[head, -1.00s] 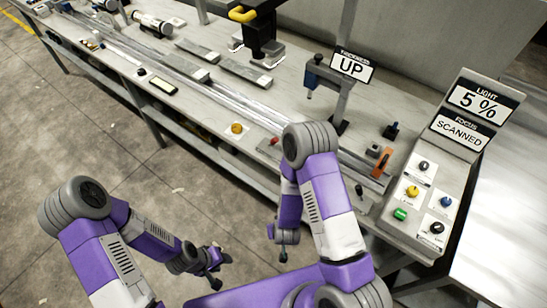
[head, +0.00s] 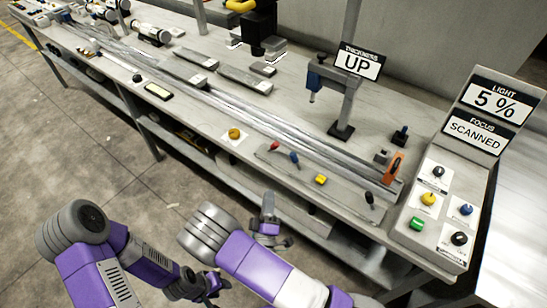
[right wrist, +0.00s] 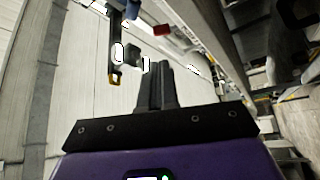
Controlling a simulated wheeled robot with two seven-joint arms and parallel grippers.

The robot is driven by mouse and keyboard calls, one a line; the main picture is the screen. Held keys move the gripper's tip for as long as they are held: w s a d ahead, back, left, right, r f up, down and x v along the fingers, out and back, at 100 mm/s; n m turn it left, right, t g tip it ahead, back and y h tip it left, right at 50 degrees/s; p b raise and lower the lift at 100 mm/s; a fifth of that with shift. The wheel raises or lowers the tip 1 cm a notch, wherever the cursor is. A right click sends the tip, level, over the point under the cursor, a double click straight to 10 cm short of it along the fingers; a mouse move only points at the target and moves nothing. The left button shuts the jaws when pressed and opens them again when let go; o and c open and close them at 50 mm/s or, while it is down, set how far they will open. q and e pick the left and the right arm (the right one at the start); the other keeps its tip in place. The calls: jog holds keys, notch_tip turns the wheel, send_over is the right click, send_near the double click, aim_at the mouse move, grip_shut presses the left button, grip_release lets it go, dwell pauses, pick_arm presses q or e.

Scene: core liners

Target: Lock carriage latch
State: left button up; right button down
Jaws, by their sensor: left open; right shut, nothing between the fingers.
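No part is labelled as the carriage latch, so I cannot tell for certain which one it is. An orange lever (head: 394,168) stands tilted at the right end of the long metal rails (head: 290,130). Along the bench front are a red knob (head: 274,146), a blue knob (head: 294,157), a yellow knob (head: 320,179) and a dark knob (head: 369,197). My right gripper (head: 268,203) is shut and empty, in front of the bench edge and apart from the knobs. Its closed fingers show in the right wrist view (right wrist: 157,85). My left gripper (head: 213,290) is open and low, away from the bench.
A control panel (head: 450,205) with several knobs is at the right, below signs reading 5 % and SCANNED. Floor lies open at left.

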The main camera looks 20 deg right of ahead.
aim_at(274, 148)
jog(key=b+x, duration=0.1)
jog(key=x, duration=1.3)
jog(key=shift+a+r, duration=0.1)
